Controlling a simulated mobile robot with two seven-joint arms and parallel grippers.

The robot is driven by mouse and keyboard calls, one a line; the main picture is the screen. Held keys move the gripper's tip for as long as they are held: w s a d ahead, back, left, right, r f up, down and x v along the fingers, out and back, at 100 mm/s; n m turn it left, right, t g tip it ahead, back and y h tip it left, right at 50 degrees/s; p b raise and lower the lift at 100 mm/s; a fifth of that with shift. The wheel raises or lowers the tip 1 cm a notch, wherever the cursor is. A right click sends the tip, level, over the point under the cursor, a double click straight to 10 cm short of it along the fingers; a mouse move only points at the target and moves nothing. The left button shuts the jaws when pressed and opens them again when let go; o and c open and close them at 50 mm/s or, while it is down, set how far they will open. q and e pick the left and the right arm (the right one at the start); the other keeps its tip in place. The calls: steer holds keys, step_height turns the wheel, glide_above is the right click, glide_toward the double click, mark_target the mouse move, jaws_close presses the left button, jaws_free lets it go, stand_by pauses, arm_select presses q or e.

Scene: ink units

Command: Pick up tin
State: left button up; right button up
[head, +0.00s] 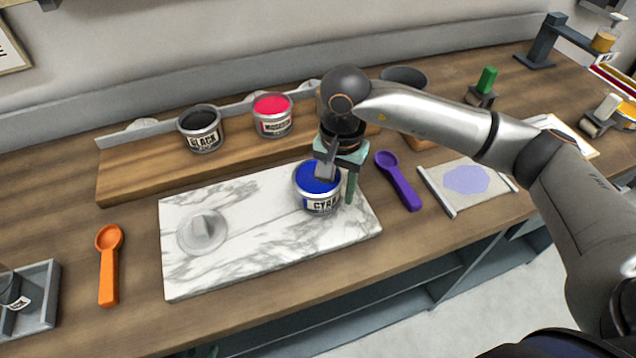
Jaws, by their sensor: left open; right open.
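The cyan tin (317,199), an open can of blue ink with a "CYAN" label, stands upright on the white marble slab (260,254). My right gripper (338,180) points down at the tin's right side, with its jaws open. One finger is over the blue ink near the rim, and the other is just outside the tin's right wall. I cannot tell whether either finger touches the tin. A black tin (201,131) and a magenta tin (272,117) stand on the wooden shelf behind. My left gripper is not in view.
A grey glass muller (203,232) sits on the slab's left. An orange scoop (109,262) lies left of the slab, a purple scoop (399,181) right of it. A grey tray (38,305) is at lower left. A sheet with a lilac patch (467,181) lies right.

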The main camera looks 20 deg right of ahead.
steer(key=shift+f, duration=0.6)
jaws_close()
stand_by(1.0)
